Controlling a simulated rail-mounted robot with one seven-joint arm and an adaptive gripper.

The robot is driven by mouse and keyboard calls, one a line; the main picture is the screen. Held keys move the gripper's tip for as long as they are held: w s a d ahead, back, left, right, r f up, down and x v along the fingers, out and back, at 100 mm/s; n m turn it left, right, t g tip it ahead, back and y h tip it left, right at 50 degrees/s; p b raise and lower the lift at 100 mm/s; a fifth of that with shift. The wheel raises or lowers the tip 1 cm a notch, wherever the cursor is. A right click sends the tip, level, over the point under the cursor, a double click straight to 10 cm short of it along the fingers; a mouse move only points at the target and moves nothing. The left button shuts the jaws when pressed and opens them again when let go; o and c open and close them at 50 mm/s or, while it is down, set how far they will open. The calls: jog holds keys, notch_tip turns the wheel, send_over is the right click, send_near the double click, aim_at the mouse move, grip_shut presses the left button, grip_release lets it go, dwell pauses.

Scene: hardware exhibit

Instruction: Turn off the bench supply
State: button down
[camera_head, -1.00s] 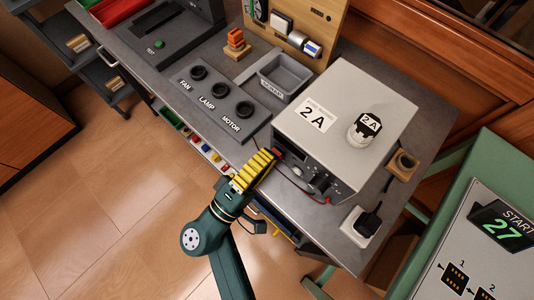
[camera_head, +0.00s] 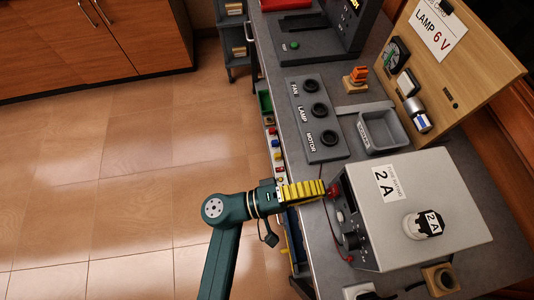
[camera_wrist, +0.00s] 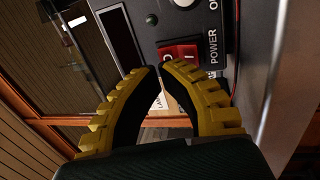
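The bench supply (camera_head: 460,185) is a grey box with a "2 A" label on top, standing on the workbench. Its front panel faces left, toward my gripper (camera_head: 326,189). In the wrist view, a red rocker switch (camera_wrist: 180,52) sits beside the word POWER, with a dark display (camera_wrist: 121,38) to its left. My gripper (camera_wrist: 160,68) has yellow ribbed fingers with tips almost together and nothing held between them. The tips are just below the switch in the wrist view; I cannot tell whether they touch it. In the head view the fingers hide part of the panel.
A control panel (camera_head: 320,150) labelled FAN, LAMP and MOTOR and a grey tray (camera_head: 366,142) lie behind. A red lead (camera_head: 336,240) hangs at the supply's front. Open floor is left.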

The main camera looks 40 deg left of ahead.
jog(key=r+p+v, duration=0.2)
jog(key=v, duration=0.9)
jog(key=shift+s+a, duration=0.3)
jog(key=shift+s, duration=0.2)
